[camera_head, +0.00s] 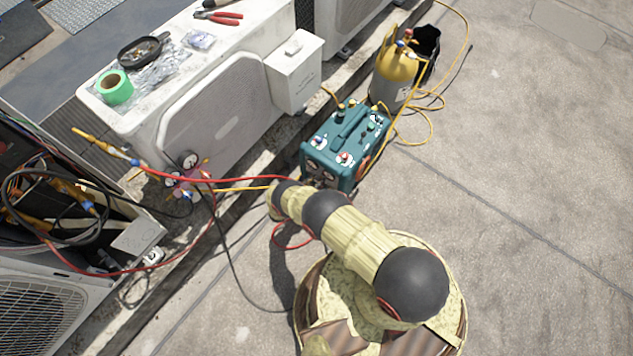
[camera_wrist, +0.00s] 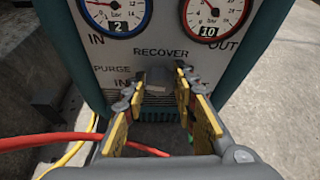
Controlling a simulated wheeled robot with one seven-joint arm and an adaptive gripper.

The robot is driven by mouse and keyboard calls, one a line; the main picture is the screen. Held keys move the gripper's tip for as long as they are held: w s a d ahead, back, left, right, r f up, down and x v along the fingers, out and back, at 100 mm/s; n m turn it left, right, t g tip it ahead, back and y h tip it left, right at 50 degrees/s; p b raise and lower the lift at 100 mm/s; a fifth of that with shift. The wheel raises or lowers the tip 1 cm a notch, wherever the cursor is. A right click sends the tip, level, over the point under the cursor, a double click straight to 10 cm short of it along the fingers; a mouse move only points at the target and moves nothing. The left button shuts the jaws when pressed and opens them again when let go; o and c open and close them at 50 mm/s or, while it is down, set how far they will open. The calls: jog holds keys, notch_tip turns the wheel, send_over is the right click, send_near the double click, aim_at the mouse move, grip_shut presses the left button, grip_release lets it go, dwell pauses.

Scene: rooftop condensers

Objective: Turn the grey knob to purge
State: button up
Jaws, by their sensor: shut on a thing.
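The teal recovery machine (camera_head: 340,148) stands on the roof floor, with its gauge front facing my arm. In the wrist view its front panel (camera_wrist: 205,48) carries the words RECOVER above and PURGE at left. The small grey knob (camera_wrist: 157,78) sits below RECOVER. My gripper (camera_wrist: 157,90) has its yellow-padded fingers on either side of the knob and is shut on it. The knob's lower part is hidden and I cannot tell which label it points to. In the head view, my arm hides the gripper and knob.
A red hose (camera_wrist: 45,141) and a yellow hose cross at the wrist view's lower left. A yellow-topped cylinder (camera_head: 396,65) stands behind the machine. Condenser units (camera_head: 225,105) line the left, with a manifold gauge set (camera_head: 188,175) hanging by hoses. Floor (camera_head: 530,190) at right is clear.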

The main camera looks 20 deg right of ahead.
jog(key=shift+w+n+g, duration=0.1)
jog(key=shift+n+g, duration=0.2)
jog(key=shift+n, duration=0.3)
jog(key=o, duration=1.1)
jog(key=shift+o, duration=0.3)
jog(key=shift+a, duration=0.1)
jog(key=v, duration=1.2)
jog(key=shift+f, duration=0.2)
jog(key=shift+a, duration=0.1)
